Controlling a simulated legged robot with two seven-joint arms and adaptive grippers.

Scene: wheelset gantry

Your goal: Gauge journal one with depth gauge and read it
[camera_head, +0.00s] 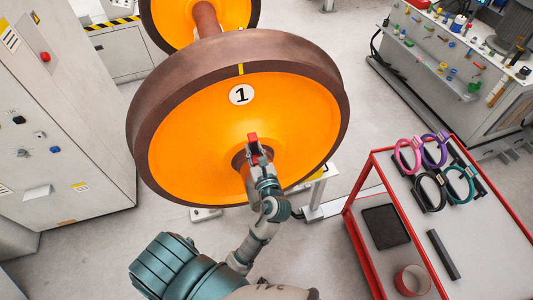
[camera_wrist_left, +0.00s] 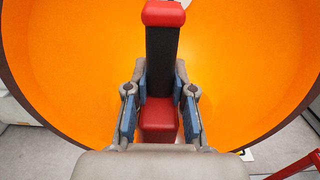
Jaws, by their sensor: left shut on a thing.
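The wheel marked "1" (camera_head: 300,110) has an orange face and a dark brown rim. Its dark hub (camera_head: 239,154), where journal one lies, is partly covered by my gripper and the tool. My left gripper (camera_head: 262,170) is shut on a red and black tool, seemingly the depth gauge (camera_head: 253,141). In the left wrist view the gauge (camera_wrist_left: 162,65) stands upright between the fingers, with red ends and a black middle, in front of the orange face. I cannot tell whether it touches the journal. No reading shows. My right gripper is not in view.
A red-framed cart (camera_head: 373,240) at the right carries several coloured rings, a dark pad (camera_head: 385,227), a dark bar (camera_head: 443,254) and a roll (camera_head: 412,280). A grey cabinet (camera_head: 65,110) stands at left, a workbench (camera_head: 460,75) at upper right. Open floor lies between wheel and workbench.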

